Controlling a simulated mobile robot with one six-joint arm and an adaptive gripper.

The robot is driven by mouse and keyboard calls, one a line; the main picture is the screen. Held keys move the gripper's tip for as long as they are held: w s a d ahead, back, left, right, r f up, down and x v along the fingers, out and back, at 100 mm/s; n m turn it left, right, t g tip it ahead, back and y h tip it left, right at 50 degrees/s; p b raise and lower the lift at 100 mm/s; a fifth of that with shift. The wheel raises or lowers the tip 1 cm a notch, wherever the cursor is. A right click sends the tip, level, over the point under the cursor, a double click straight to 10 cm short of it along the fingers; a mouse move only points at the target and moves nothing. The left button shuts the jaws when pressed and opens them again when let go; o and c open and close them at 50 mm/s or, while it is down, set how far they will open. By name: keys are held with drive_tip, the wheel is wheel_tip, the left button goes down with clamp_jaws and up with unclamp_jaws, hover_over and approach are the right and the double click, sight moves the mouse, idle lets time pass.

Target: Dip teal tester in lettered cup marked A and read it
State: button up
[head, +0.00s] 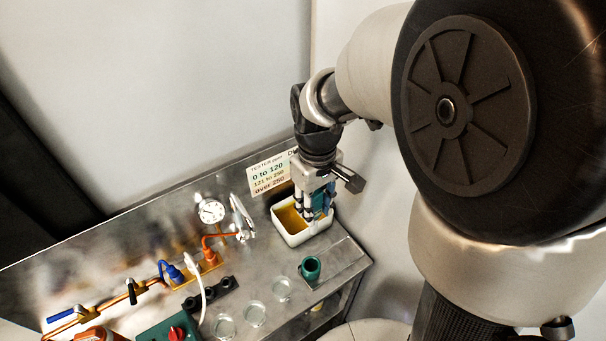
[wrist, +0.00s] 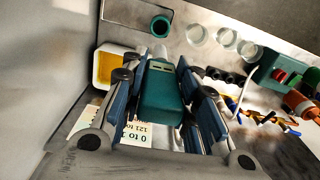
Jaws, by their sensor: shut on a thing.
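My gripper (head: 318,208) is shut on the teal tester (wrist: 161,92). The tester's broad teal body sits between the two fingers in the wrist view, with a small display near its far end that I cannot read. In the head view the fingers mostly hide the tester, in front of or over the white tray at the back. Three clear cups (head: 282,289) (head: 254,314) (head: 224,327) stand in a row near the front edge, away from my gripper. They also show in the wrist view (wrist: 196,34). No letters on them can be made out.
A white tray (head: 309,235) with a yellow inside lies by my gripper. A green round holder (head: 310,267) stands in front. A tester card (head: 268,177) leans behind. A gauge (head: 211,211), hoses, a black block (head: 210,292) and copper pipe (head: 150,284) are to the left.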

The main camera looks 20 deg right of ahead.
drive_tip(key=shift+r+p, duration=1.8)
drive_tip(key=shift+r, duration=0.5)
drive_tip(key=shift+f, duration=0.2)
